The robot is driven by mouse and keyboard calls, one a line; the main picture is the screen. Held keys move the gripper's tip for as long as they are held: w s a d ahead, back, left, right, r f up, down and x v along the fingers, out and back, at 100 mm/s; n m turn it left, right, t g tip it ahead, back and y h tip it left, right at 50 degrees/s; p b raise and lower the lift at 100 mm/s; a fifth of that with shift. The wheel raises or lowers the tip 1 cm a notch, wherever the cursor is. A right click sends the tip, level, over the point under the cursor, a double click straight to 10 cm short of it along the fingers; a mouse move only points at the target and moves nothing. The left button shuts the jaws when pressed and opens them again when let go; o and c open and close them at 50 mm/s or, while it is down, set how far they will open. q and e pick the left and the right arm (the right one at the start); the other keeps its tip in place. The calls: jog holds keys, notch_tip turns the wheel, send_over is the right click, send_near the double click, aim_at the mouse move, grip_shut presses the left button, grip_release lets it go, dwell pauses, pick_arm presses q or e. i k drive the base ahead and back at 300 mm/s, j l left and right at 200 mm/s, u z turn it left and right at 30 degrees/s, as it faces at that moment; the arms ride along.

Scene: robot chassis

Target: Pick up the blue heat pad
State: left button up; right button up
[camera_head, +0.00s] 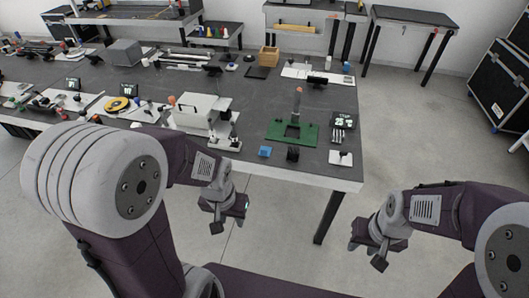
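A small blue block-like item (265,152) lies near the front edge of the dark table (262,116), left of a small black object. It may be the blue heat pad, but it is too small to tell. Another small blue item (346,66) is at the table's far right. My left gripper (222,222) hangs in front of the table edge, below and left of the near blue item and apart from it. My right gripper (368,250) is over the floor, right of the table's front corner. Both look empty; their finger gaps are not clear.
A green plate (291,133) with an upright post stands behind the near blue item. A white box-like device (198,112) and a small display (343,120) stand on either side. Several tools crowd the table's left. The floor on the right is clear up to black cases (500,88).

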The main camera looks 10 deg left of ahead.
aim_at(265, 148)
jog(key=i+j, duration=0.15)
jog(key=j, duration=0.25)
jog(key=i+j, duration=0.15)
jog(key=j, duration=0.25)
jog(key=i+j, duration=0.15)
jog(key=j, duration=0.2)
jog(key=i+j+z, duration=0.1)
jog(key=j, duration=0.3)
jog(key=i+j, duration=0.2)
jog(key=j, duration=0.2)
jog(key=i+j, duration=0.15)
jog(key=j, duration=0.25)
